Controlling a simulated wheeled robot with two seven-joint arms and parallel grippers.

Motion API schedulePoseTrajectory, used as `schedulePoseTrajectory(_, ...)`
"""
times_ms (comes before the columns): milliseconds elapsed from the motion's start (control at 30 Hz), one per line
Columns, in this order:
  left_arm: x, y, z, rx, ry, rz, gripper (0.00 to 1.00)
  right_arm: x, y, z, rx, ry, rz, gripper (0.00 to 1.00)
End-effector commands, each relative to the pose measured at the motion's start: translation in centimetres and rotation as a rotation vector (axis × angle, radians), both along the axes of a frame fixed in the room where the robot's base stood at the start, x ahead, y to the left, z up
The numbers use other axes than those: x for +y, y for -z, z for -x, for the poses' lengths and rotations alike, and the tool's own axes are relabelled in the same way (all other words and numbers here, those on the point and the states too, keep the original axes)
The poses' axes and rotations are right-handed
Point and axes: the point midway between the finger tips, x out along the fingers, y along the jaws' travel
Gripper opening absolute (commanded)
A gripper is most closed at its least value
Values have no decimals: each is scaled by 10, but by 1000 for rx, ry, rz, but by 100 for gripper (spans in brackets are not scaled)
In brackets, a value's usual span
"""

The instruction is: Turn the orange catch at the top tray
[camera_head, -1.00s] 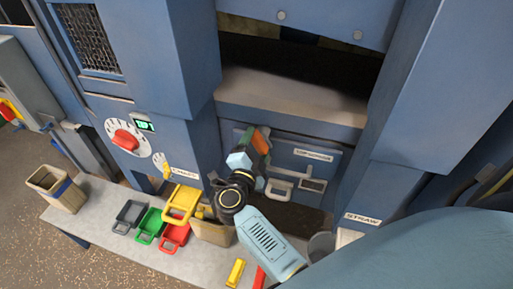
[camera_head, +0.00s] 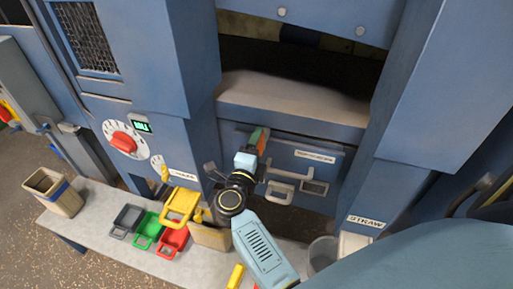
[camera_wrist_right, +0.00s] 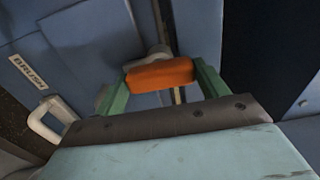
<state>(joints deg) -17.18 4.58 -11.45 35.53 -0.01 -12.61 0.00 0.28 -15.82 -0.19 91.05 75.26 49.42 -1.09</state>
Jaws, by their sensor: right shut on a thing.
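The orange catch (camera_head: 264,139) is on the blue machine front, at the upper left of a panel with a white handle. In the right wrist view the orange catch (camera_wrist_right: 160,75) lies between the two green fingers of my right gripper (camera_wrist_right: 162,84), which is shut on it. In the head view my right gripper (camera_head: 257,146) is at the catch, and my wrist hides part of the panel. A pale round mount shows behind the catch in the wrist view. My left gripper is not in view.
The panel's white handle (camera_head: 281,190) is just below my gripper. A grey bench (camera_head: 110,243) holds yellow, red, green and grey trays and a tan bin (camera_head: 55,193). A red dial (camera_head: 124,141) is on the left. A dark opening lies above the ledge (camera_head: 290,100).

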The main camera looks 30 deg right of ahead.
Motion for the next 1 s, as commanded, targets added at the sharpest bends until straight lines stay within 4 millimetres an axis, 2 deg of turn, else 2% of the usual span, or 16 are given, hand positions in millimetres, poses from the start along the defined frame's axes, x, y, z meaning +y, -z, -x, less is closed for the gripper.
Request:
schedulePoseTrajectory(300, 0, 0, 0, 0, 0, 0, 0, 0, 2, 1, -2, 0, -8, 50)
schedulePoseTrajectory(333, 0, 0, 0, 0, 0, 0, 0, 1, 2, 1, -1, 0, -9, 74)
schedulePoseTrajectory(500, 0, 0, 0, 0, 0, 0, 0, 0, 1, 0, -2, 0, -7, 95)
schedulePoseTrajectory(833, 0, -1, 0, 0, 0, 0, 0, 0, -1, 0, -2, 0, -3, 95)
schedulePoseTrajectory(1000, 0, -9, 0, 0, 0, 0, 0, 0, -9, 0, -3, 0, -4, 95)
